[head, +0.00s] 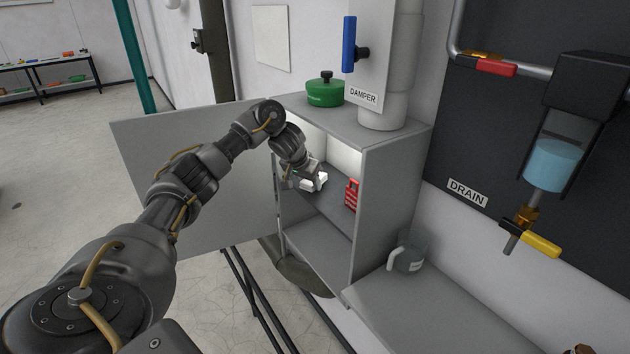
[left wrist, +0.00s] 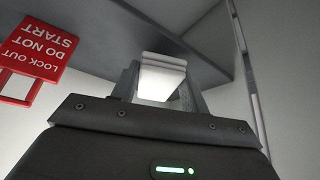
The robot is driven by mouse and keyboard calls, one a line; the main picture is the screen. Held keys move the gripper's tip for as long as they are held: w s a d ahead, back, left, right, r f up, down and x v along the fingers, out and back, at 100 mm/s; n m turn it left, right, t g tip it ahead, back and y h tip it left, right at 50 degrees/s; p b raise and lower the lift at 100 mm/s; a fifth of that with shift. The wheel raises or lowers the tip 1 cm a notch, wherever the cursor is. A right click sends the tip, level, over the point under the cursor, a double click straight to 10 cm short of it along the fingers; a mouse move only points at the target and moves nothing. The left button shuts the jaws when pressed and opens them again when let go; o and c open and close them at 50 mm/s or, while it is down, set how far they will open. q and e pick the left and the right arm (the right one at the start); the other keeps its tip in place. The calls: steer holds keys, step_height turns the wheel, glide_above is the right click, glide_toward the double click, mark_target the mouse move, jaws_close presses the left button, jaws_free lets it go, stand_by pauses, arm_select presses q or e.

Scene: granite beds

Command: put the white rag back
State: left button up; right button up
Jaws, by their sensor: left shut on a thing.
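The white rag (head: 313,182) is between the fingers of my left gripper (head: 308,179), just inside the open grey cabinet (head: 344,255), above its middle shelf. In the left wrist view the folded white rag (left wrist: 162,76) is pinched between the fingers of the left gripper (left wrist: 160,88). Whether the rag touches the shelf, I cannot tell. My right gripper is not in view.
A red lock-out tag (head: 352,194) stands on the shelf right of the rag; its sign (left wrist: 40,48) is close in the left wrist view. The cabinet door (head: 195,215) is open to the left. A green pot (head: 325,92) sits on top. A clear jug (head: 407,254) stands right.

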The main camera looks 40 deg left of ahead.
arm_select(q)
steer(key=w+b, duration=0.1)
steer(key=w, duration=0.2)
steer(key=shift+w+a+f+b, duration=0.1)
steer(key=shift+w+f+b, duration=0.1)
steer(key=shift+b, duration=0.1)
steer(key=shift+w+f+p, duration=0.1)
steer(key=shift+p, duration=0.3)
steer(key=shift+f, duration=0.5)
steer(key=shift+a, duration=0.1)
steer(key=shift+f, duration=0.5)
